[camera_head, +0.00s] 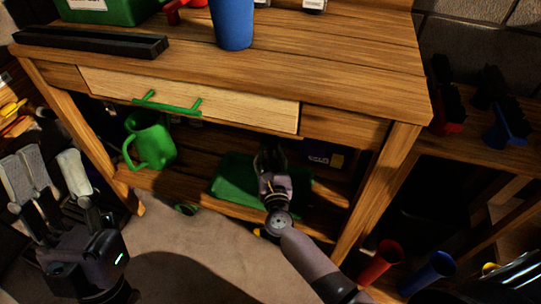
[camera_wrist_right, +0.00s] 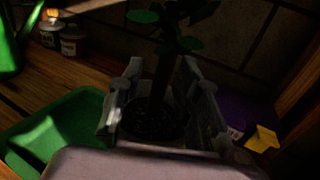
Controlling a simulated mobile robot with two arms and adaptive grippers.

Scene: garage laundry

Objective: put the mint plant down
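The mint plant (camera_wrist_right: 165,70) stands in a dark pot in the right wrist view, with green leaves above and dark soil (camera_wrist_right: 152,122) in the pot. My right gripper (camera_wrist_right: 165,95) has a finger on each side of the pot and appears closed on it. In the head view my right gripper (camera_head: 270,162) reaches under the workbench, over the lower shelf (camera_head: 205,160); the plant is hard to make out there. Whether the pot's base touches the shelf is hidden. My left gripper (camera_head: 66,212) is empty at the lower left, its fingers apart.
A green tray (camera_head: 232,178) lies on the lower shelf beside my right gripper. A green watering can (camera_head: 152,142) stands further left. The workbench top (camera_head: 300,55) and drawer (camera_head: 200,98) are above the arm. A purple box with a yellow part (camera_wrist_right: 262,138) is at the right.

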